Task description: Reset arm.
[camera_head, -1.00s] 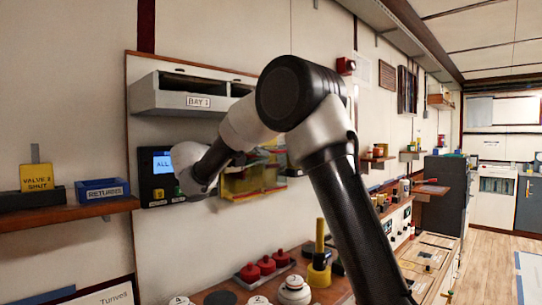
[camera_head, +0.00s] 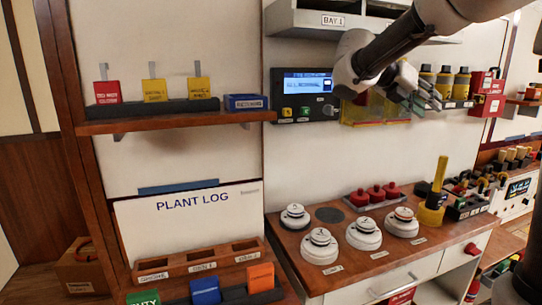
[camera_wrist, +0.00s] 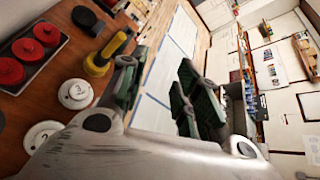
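My gripper (camera_head: 426,98) is at the upper right of the head view, at the end of my bent arm. It is in front of the wall, near a yellow clear-fronted box (camera_head: 377,106) and partly covering it. In the wrist view my gripper (camera_wrist: 160,92) has its two dark green-grey fingers well apart. Only floor and distant room show between them, so it is open and empty. My upper arm leaves the head view at the top right.
Below is a wooden counter (camera_head: 308,262) with several white round detectors, red knobs (camera_head: 376,194) and a yellow-handled tool (camera_head: 433,190). A display panel (camera_head: 306,92) is left of my gripper. The BAY 1 shelf (camera_head: 330,20) is above. Yellow-and-black bottles (camera_head: 444,82) stand close right.

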